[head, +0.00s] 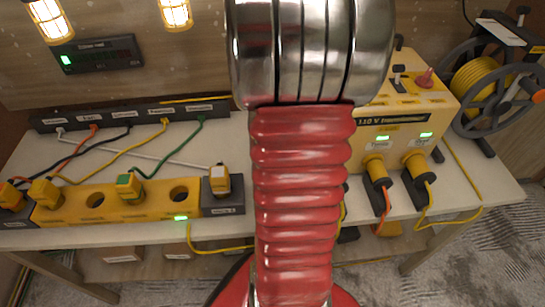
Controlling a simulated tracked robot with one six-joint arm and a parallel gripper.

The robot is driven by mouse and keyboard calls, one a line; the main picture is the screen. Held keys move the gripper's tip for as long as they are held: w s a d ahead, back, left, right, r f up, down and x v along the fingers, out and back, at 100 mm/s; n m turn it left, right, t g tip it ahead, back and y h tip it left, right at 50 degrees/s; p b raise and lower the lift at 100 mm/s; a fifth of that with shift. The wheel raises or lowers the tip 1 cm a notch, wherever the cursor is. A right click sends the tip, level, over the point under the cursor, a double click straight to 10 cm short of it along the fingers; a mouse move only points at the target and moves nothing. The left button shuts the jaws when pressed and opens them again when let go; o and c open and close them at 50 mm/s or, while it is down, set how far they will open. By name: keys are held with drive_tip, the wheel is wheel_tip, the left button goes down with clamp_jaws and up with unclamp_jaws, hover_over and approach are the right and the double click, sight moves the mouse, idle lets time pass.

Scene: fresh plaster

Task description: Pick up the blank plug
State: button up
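No part that I can pick out for certain as the blank plug shows in the head view. A yellow socket strip (70,211) lies along the left front of the bench, with two open round holes. A yellow plug (44,191) and a green-topped plug (130,188) sit in it, with cords. A white-topped plug (219,179) sits in the dark block at its right end, and an orange-marked plug (11,196) is at the left end. My gripper is out of view; my red bellows arm and metal joint fill the middle and hide the bench behind them.
A dark labelled rail (130,114) at the back feeds coloured cords across the left bench. A yellow 110 V box (425,98) with two plugged leads stands right of my arm. A cable reel (490,88) stands at the far right. A narrow front bench strip (120,238) is clear.

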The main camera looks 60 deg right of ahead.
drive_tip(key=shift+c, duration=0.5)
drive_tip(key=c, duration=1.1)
